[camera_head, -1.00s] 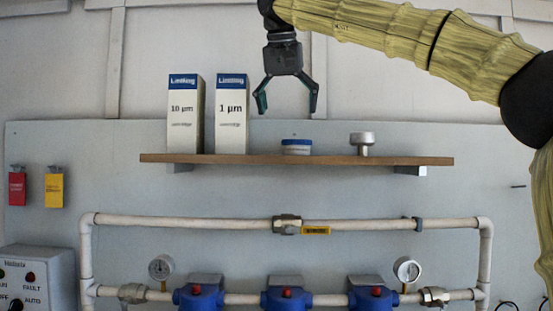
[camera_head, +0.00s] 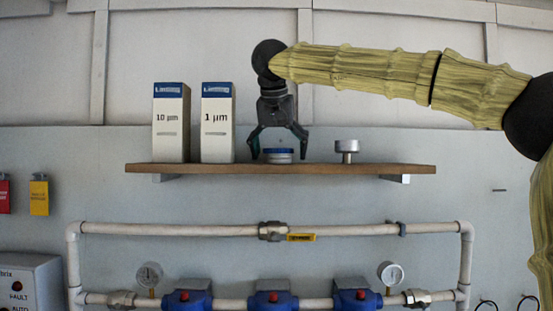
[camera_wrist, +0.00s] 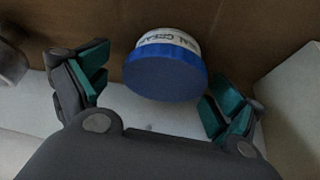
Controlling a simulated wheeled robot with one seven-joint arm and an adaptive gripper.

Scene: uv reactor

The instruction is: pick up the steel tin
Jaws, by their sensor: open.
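The tin is short and round, with a blue lid and pale side, and stands upright on the wooden shelf (camera_head: 330,169). It shows in the head view (camera_head: 278,157) and in the wrist view (camera_wrist: 166,75), where partly readable lettering runs on its side. My gripper (camera_head: 278,148) is open just above the shelf, pointing down, with one finger on each side of the tin. In the wrist view my gripper's (camera_wrist: 155,82) green-padded fingers stand apart, with the tin between them. Gaps show on both sides of the tin there.
Two white-and-blue cartons, 10 µm (camera_head: 171,125) and 1 µm (camera_head: 217,125), stand on the shelf left of my gripper, the nearer one close to the left finger. A silver knob-shaped part (camera_head: 347,149) stands to the right. White pipework (camera_head: 170,230) runs below the shelf.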

